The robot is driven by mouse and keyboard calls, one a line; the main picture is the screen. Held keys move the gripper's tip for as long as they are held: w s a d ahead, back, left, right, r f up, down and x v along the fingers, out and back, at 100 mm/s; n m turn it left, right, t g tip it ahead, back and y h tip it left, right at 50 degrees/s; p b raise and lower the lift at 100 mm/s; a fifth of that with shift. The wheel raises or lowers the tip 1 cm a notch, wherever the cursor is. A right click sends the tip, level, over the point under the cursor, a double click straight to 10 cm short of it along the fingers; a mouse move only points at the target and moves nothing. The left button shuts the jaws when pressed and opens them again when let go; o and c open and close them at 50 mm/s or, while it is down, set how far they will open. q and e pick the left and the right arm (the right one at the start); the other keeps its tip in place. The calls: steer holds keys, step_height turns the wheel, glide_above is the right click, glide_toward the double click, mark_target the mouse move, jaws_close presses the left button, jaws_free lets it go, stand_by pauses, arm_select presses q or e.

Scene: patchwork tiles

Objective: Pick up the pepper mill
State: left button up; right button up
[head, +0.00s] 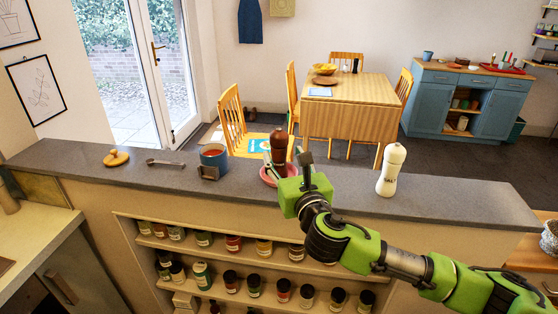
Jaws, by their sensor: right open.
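A dark brown pepper mill (279,146) stands upright on the grey counter, with its lower part hidden behind my right gripper. My right gripper (286,160) is open, with one finger to the left of the brown mill and one to its right. I cannot tell whether either finger touches it. A white mill (392,170) with a dark mark stands upright farther right on the counter. My left gripper is not in view.
A pink dish (267,178) sits partly hidden beside my right gripper. A blue pot (214,160), a measuring spoon (165,163) and a wooden-lidded item (116,158) lie left on the counter (345,182). Jars fill shelves below. The counter between the two mills is mostly clear.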

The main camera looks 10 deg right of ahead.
mark_target(281, 153)
steer(key=w, duration=0.1)
steer(key=w+p, duration=0.1)
steer(key=w, duration=0.2)
steer(key=shift+a+p, duration=0.3)
steer(key=shift+a, duration=0.05)
steer(key=shift+w+f, duration=0.15)
steer(key=shift+w, duration=0.4)
steer(key=c, duration=1.3)
